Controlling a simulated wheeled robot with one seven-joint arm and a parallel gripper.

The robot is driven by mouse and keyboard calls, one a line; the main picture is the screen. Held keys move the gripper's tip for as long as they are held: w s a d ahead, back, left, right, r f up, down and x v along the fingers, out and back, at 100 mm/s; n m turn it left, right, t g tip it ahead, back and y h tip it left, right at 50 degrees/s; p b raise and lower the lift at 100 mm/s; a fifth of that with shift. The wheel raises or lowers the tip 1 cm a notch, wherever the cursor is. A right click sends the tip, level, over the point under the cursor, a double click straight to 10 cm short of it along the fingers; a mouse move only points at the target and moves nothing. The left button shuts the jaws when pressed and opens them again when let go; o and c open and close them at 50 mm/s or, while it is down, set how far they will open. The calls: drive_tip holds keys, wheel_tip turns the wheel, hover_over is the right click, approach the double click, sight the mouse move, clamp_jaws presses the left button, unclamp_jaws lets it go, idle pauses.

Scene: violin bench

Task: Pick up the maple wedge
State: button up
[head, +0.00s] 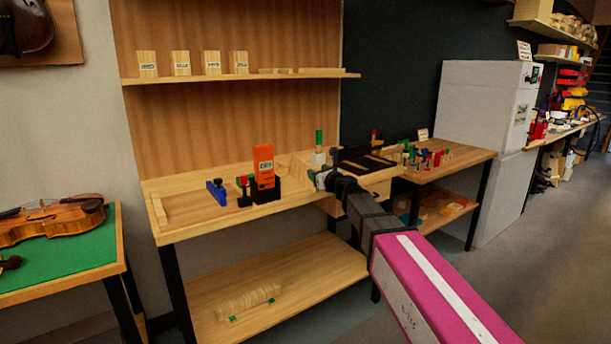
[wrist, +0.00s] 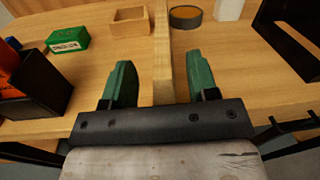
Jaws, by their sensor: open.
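My gripper (head: 322,178) is at the right part of the workbench, over its front edge. In the wrist view its two green fingers (wrist: 162,78) are apart, with a pale wooden strip (wrist: 164,55) between them. The strip runs away from me across the bench, and gaps show on both sides. Its near end is hidden by the gripper body. I cannot tell whether this strip is the maple wedge or a bench divider. A row of pale wooden pieces (head: 248,298) lies on the lower shelf; I cannot make out a labelled wedge.
A black holder (wrist: 38,98) with an orange box (head: 264,165) stands left of my gripper. A green labelled box (wrist: 68,39), a small wooden tray (wrist: 130,21) and a dark round tin (wrist: 185,17) lie beyond. A black frame (wrist: 284,38) is at right.

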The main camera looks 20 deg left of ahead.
sight(314, 169)
drive_tip(key=x, duration=0.3)
clamp_jaws()
drive_tip(key=shift+r, duration=0.1)
